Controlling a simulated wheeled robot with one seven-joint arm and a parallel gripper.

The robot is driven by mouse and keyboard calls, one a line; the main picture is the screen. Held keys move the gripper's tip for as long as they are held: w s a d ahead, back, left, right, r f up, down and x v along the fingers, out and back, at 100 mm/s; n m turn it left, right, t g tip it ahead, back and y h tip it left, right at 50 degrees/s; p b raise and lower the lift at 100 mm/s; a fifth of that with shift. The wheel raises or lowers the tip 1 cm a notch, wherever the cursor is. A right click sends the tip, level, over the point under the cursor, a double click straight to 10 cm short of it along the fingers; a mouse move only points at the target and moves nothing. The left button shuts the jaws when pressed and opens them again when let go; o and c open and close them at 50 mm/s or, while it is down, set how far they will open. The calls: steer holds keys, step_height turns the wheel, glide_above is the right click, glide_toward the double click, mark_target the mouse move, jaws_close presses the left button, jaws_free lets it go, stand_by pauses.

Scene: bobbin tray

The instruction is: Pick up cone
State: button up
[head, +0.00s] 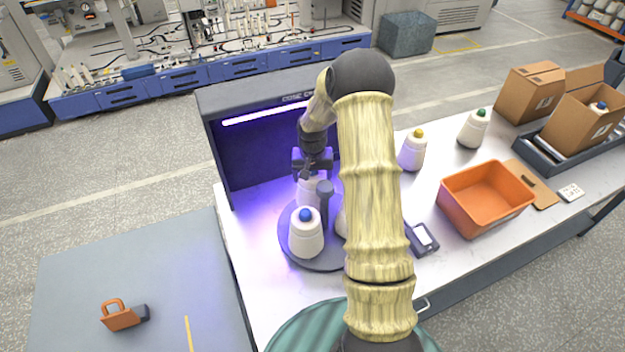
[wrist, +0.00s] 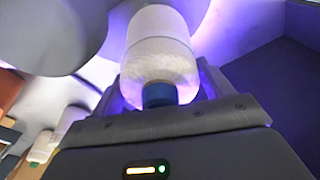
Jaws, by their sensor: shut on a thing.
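My gripper (head: 311,172) points down inside the purple-lit booth and is shut on a white yarn cone (head: 308,192) at the back of a grey round turntable (head: 284,237). In the wrist view the held cone (wrist: 160,45) sits between the fingers, its blue tip (wrist: 158,95) toward the palm. I cannot tell whether its base touches the turntable. Another blue-tipped cone (head: 305,238) stands upright at the turntable's front. A third pale cone (head: 341,223) is mostly hidden behind my arm. A dark post (head: 325,203) stands between them.
A yellow-tipped cone (head: 412,152) and a green-tipped cone (head: 473,130) stand on the white table right of my arm. The booth wall (head: 240,155) is close on the left.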

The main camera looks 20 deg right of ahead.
step_height(320, 180, up, 27)
steer(key=b, duration=0.5)
